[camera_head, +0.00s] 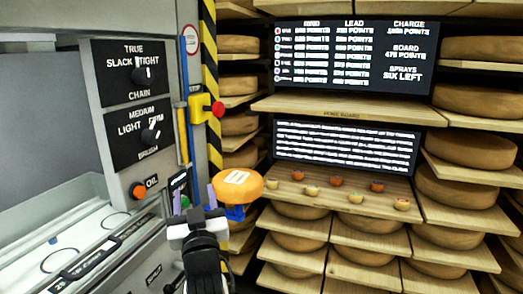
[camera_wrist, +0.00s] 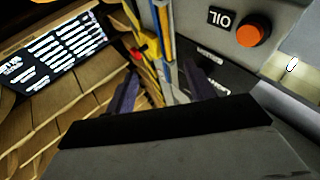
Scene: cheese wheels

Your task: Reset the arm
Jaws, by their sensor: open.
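My arm rises from the bottom of the head view. My gripper (camera_head: 195,200) points away, toward the machine's edge, with its two purple-grey fingers apart. In the wrist view my gripper (camera_wrist: 163,88) is open too, with nothing between the fingers. Just right of it in the head view is an orange cheese wheel (camera_head: 238,183) with a pale label, on a blue stand (camera_head: 236,212). The right finger overlaps the wheel's left side in the picture; I cannot tell whether they touch.
At left is a grey machine with dark knob panels (camera_head: 128,75) and an orange OIL button (camera_head: 138,190); the button also shows in the wrist view (camera_wrist: 253,29). A red stop button (camera_head: 218,109) sits by a striped post. Wooden shelves of cheese wheels (camera_head: 485,101) fill the right.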

